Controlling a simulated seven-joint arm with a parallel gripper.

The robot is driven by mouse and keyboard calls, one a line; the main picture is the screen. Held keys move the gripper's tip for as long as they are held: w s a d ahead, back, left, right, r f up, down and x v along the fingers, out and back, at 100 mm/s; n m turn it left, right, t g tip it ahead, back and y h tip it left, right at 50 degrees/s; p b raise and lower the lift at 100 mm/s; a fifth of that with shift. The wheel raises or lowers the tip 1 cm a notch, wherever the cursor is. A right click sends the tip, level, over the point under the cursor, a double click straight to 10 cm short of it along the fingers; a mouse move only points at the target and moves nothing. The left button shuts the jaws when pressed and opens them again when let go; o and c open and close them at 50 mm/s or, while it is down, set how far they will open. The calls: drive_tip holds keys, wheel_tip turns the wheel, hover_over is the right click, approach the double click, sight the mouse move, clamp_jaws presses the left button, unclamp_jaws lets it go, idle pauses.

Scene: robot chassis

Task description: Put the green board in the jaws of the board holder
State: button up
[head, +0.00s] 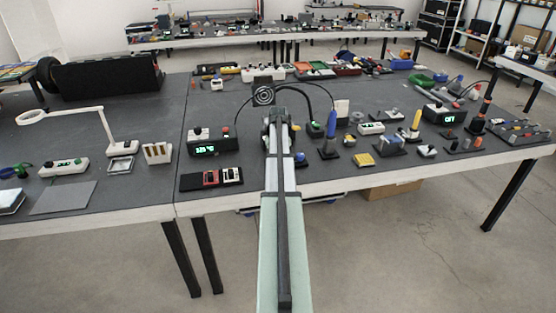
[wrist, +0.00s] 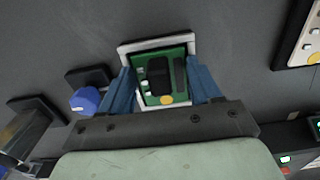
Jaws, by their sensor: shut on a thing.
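The green board (wrist: 168,72) carries dark blocks, small pale parts and a yellow disc. In the wrist view it lies between the two blue fingers of my gripper (wrist: 165,86), which are shut on it. A pale frame (wrist: 158,42) with a dark inner edge shows around the board's far side and left side. It may be the board holder; I cannot tell whether the board touches it or is above it. In the head view my arm hides the board and most of my gripper.
In the wrist view, a blue knob (wrist: 85,99) and a dark block (wrist: 88,76) stand close on the left, with a metallic cylinder (wrist: 25,132) beyond. A panel with buttons (wrist: 304,40) is at the right. In the head view a lit display box (head: 207,143) stands left of my arm.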

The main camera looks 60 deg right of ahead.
drive_tip(key=o, duration=1.1)
wheel_tip(320, 180, up, 14)
drive_tip(key=shift+f, duration=0.15)
idle(0.4)
